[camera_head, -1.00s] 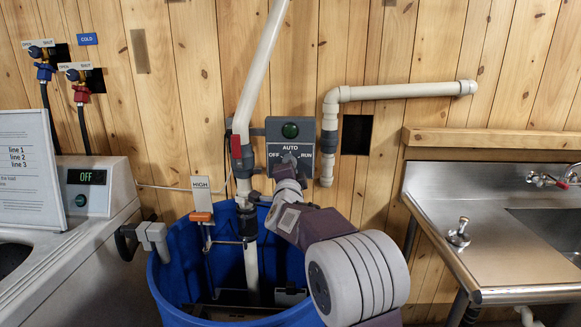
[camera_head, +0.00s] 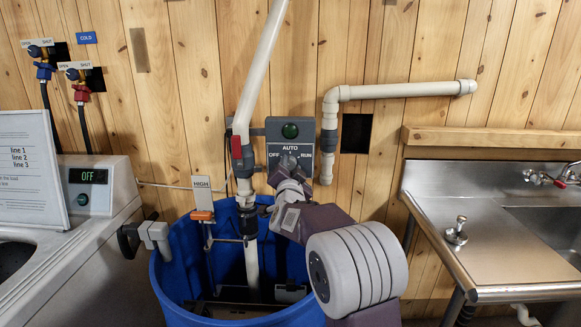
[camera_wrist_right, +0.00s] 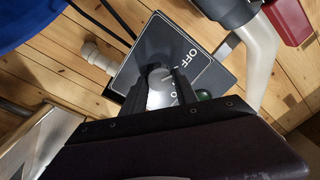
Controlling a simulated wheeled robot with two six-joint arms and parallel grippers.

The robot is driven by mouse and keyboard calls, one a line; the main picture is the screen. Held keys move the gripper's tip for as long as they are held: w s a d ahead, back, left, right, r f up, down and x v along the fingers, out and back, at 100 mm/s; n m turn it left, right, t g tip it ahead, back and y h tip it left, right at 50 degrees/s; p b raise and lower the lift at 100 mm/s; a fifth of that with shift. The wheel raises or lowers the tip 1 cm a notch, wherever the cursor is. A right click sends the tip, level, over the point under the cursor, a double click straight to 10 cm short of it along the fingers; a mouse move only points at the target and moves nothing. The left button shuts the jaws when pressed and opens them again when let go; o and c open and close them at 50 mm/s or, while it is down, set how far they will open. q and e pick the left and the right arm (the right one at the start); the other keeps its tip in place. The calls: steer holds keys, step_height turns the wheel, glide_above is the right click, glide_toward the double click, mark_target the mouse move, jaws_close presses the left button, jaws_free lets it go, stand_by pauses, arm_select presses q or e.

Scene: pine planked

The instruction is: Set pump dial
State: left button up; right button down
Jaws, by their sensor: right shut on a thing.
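The pump's grey control panel (camera_head: 309,136) is on the plank wall, with a green round light (camera_head: 290,131) and the labels AUTO, OFF and RUN. The dial (camera_wrist_right: 158,76) sits below AUTO, between OFF and RUN. My right gripper (camera_head: 289,165) reaches up to it from the lower right. In the right wrist view my right gripper (camera_wrist_right: 163,84) has its two dark fingers shut on the dial, one on each side. The fingers hide part of the dial and labels, so I cannot tell its exact setting. My left gripper is not in view.
A blue tub (camera_head: 172,290) with a white pipe (camera_head: 251,262) and a HIGH sign (camera_head: 201,183) stands below the panel. A red-handled valve (camera_head: 237,148) is close left of the panel. A steel sink (camera_head: 480,235) is at right, a washer with an OFF display (camera_head: 88,176) at left.

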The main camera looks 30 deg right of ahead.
steer(key=shift+f, duration=0.2)
steer(key=c, duration=0.9)
jaws_free()
steer(key=shift+c, duration=0.2)
steer(key=shift+r, duration=0.1)
steer(key=shift+s+a, duration=0.1)
steer(key=v, duration=0.9)
steer(key=shift+b, duration=0.35)
